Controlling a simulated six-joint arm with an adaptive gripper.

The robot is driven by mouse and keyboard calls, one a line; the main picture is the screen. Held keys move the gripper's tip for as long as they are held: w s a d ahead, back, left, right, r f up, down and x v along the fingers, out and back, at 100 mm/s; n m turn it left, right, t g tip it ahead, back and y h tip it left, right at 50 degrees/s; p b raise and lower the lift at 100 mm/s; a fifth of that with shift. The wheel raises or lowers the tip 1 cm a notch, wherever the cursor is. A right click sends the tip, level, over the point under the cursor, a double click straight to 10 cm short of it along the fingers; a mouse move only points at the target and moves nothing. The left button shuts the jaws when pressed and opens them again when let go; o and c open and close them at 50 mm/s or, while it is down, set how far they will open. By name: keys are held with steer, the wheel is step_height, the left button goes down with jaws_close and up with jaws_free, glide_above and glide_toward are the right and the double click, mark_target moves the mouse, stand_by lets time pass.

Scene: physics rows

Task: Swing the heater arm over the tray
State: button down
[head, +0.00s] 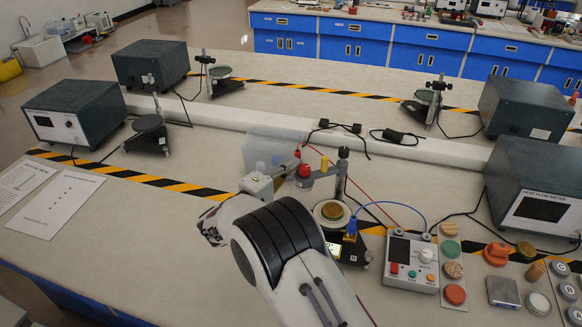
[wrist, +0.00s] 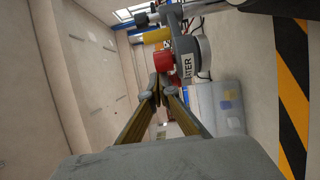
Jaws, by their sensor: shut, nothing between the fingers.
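The heater arm (head: 324,169) is a grey bar that reaches left from a dark upright post (head: 343,166). A red knob (head: 305,171) sits at its left end. In the wrist view the heater arm's lettered grey end (wrist: 187,66) and the red knob (wrist: 163,61) lie just beyond my fingertips. The tray (head: 346,220), a pale round holder with a gold disc, stands in front and to the right of the knob. My gripper (wrist: 161,88) is shut and empty, its tips close beside the knob. I cannot tell whether they touch it.
A clear box (head: 262,146) stands behind my gripper. A control box (head: 411,262) with a blue cable is right of the tray, with coloured discs (head: 455,294) beyond it. A heat flow meter (head: 535,190) stands at the right. Bench at left is mostly free.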

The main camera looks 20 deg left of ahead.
mark_target(303, 171)
steer(key=shift+s+d+y, duration=0.2)
steer(key=shift+s+y, duration=0.05)
steer(key=shift+y, duration=0.05)
steer(key=shift+s+d+n+t+y, duration=0.35)
steer(key=shift+s+d+n+y, duration=0.4)
steer(key=shift+y, duration=0.4)
steer(key=shift+s+d+n+t+y, duration=0.35)
steer(key=shift+s+d+n+y, duration=0.25)
steer(key=shift+n+y, duration=0.45)
steer(key=shift+s+d+n+y, duration=0.55)
steer(key=shift+d+n+y, duration=0.15)
steer(key=shift+y, duration=0.45)
steer(key=shift+s+d+n+y, duration=0.6)
steer(key=shift+d+y, duration=0.15)
steer(key=shift+y, duration=0.4)
steer(key=shift+s+d+n+g+y, duration=0.1)
steer(key=shift+s+d+n+y, duration=0.2)
steer(key=shift+d, duration=0.6)
steer(key=shift+s+d+n+g+y, duration=0.15)
steer(key=shift+d+y, duration=0.3)
steer(key=shift+d, duration=0.5)
steer(key=shift+s+d+n+g+y, duration=0.1)
steer(key=shift+s+d+n+y, duration=0.2)
steer(key=shift+d, duration=0.75)
steer(key=shift+s+f, duration=0.1)
steer(key=v, duration=0.7)
steer(key=shift+s+a, duration=0.25)
steer(key=shift+a, duration=0.1)
